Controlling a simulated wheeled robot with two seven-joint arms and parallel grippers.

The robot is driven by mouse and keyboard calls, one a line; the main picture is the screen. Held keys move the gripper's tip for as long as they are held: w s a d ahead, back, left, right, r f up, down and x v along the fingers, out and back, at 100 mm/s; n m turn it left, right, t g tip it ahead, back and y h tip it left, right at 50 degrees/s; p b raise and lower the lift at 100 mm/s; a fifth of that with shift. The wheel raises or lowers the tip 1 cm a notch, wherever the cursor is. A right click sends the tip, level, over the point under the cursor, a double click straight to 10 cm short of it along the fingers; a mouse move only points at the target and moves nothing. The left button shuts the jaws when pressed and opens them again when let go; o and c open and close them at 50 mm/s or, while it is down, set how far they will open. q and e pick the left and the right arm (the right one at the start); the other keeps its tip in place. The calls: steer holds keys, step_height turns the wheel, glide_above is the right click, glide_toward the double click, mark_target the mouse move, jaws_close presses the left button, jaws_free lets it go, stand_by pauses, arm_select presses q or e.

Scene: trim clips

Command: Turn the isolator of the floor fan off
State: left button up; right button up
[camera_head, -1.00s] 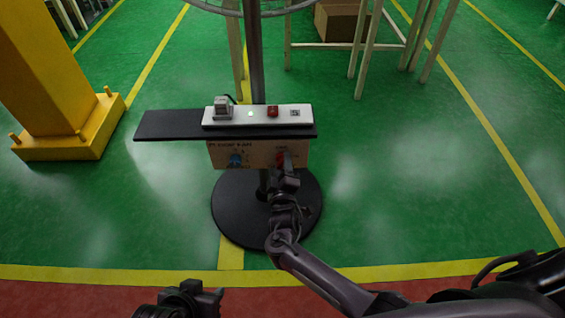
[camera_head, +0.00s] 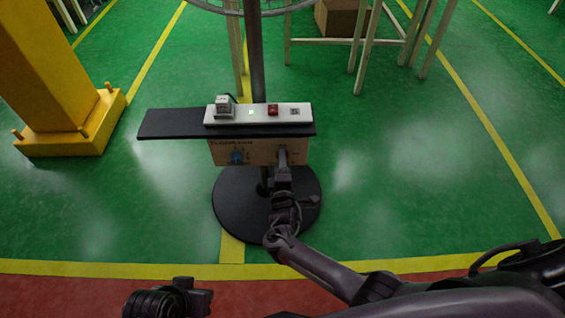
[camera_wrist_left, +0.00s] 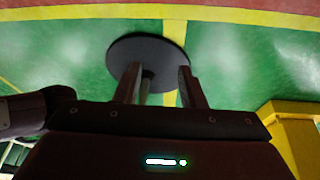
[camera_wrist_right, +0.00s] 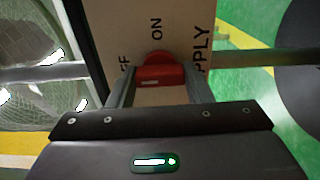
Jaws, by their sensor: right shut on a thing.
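The floor fan's control box (camera_head: 258,152) is a beige panel on the fan's pole, above a round black base (camera_head: 232,215). A blue knob (camera_head: 237,157) is on its left half. The isolator is a red rotary handle (camera_wrist_right: 158,74), seen in the right wrist view beside the printed words ON, SUPPLY and a partly covered OFF; which word it points to I cannot tell. My right gripper (camera_wrist_right: 161,88) is shut on this handle, one finger on each side, and hides it in the head view. My left gripper (camera_wrist_left: 160,80) is open and empty, low at the front left, apart from the fan.
A black shelf (camera_head: 170,124) above the box carries a white power strip (camera_head: 290,112) with a plug and a red switch. A yellow column (camera_head: 45,90) stands left, wooden-legged stands (camera_head: 365,50) behind. The green floor around the base is clear.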

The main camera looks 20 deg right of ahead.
steer(key=o, duration=1)
arm_select(q)
steer(key=shift+s+a+r+g+y+p, duration=0.2)
steer(key=shift+s+a+g+p, duration=0.1)
steer(key=shift+a+p, duration=0.3)
steer(key=shift+s+a+r+g+y+p, duration=0.2)
steer(key=shift+a+g+p, duration=0.1)
steer(key=shift+a+p, duration=0.25)
arm_select(e)
steer(key=v, duration=0.8)
arm_select(q)
steer(key=shift+a, duration=0.1)
arm_select(e)
steer(key=shift+w, duration=0.1)
